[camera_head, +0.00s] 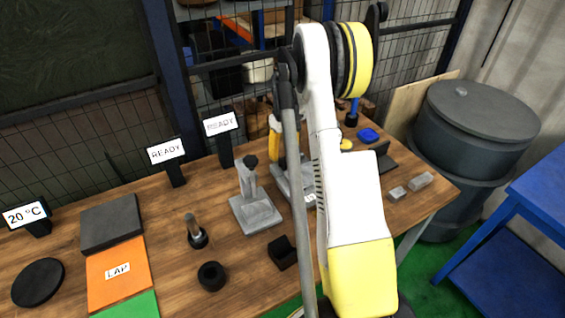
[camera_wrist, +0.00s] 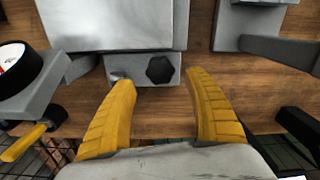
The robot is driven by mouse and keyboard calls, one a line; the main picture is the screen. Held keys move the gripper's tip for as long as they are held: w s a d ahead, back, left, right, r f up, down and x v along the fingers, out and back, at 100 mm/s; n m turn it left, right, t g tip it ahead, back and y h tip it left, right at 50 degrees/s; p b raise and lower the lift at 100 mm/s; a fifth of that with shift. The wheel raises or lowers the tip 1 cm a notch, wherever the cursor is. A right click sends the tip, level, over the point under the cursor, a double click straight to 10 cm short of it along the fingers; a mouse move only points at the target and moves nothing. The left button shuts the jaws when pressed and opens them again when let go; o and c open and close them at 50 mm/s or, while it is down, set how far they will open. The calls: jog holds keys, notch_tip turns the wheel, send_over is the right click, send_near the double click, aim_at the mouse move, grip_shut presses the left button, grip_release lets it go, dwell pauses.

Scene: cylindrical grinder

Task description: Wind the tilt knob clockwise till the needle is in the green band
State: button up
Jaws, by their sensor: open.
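A small black faceted knob (camera_wrist: 160,69) sits on a grey metal block (camera_wrist: 122,66) in the wrist view. My gripper (camera_wrist: 161,80) is open, with its two yellow fingers apart and their tips near either side of the knob. I cannot tell whether they touch it. A round dial (camera_wrist: 12,56) with a white face, black rim and some red shows at the left edge, partly cut off. Its needle and green band cannot be made out. In the head view my arm hides much of the grey fixture (camera_head: 284,178), and the knob is not clear there.
In the wrist view a large grey block (camera_wrist: 115,22) lies beyond the knob. A dark drum (camera_head: 470,125) stands at right.

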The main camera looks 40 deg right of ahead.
aim_at(284, 159)
notch_tip(284, 159, down, 4)
jog(key=shift+f+b, duration=0.15)
jog(key=shift+b, duration=0.25)
jog(key=c, duration=1.2)
